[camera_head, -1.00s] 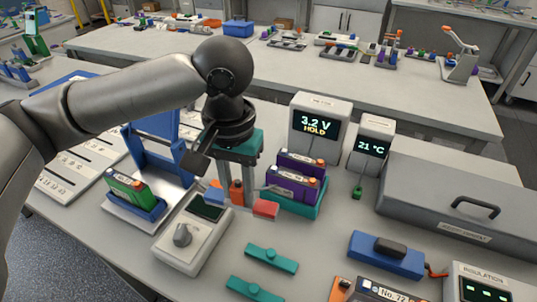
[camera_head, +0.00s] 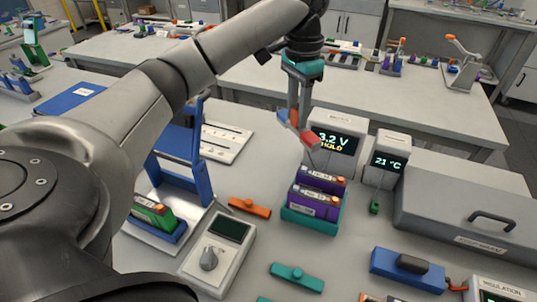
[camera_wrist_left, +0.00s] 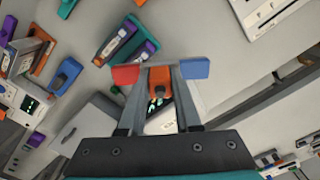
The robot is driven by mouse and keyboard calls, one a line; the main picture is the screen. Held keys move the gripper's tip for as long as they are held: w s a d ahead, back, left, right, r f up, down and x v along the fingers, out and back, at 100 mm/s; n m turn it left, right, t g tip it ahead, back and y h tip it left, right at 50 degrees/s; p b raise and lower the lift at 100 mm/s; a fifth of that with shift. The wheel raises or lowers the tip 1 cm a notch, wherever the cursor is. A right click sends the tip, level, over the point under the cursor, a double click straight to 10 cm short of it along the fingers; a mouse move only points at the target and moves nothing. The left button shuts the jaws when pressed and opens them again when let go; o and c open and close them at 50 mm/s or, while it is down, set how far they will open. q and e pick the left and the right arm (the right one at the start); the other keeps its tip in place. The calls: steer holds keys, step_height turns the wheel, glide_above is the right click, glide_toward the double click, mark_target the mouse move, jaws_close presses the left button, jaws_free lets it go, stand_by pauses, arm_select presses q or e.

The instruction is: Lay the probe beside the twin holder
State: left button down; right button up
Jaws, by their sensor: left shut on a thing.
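The twin holder (camera_head: 312,220) is a teal tray with two purple cells (camera_head: 315,200) standing in it. It also shows in the left wrist view (camera_wrist_left: 150,45). My left gripper (camera_head: 298,128), with one red and one blue fingertip, is shut on the orange probe (camera_wrist_left: 160,82). In the head view, the probe's thin grey tip (camera_head: 311,157) points down. The gripper and probe are in the air above the far side of the holder, in front of the 3.2 V meter (camera_head: 345,143). The fingers partly hide the probe's body. My right gripper is not in view.
An orange bar (camera_head: 250,207) lies left of the holder, and a teal bar (camera_head: 297,277) lies in front. A grey knob device (camera_head: 220,253) and a blue stand (camera_head: 157,193) are at left. A 21 °C meter (camera_head: 388,160) and grey case (camera_head: 460,210) are at right.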

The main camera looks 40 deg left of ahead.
arm_select(q)
steer(key=a+r+m, duration=0.1)
steer(key=a+m, duration=0.1)
steer(key=a, duration=0.4)
steer(key=f+b, duration=0.1)
steer(key=f, duration=1.1)
steer(key=f+b, duration=0.1)
steer(key=f, duration=0.6)
steer(key=shift+w+b, duration=0.25)
steer(key=shift+b, duration=0.05)
steer(key=shift+f, duration=0.3)
steer(key=shift+f, duration=0.15)
steer(key=c, duration=0.6)
jaws_free()
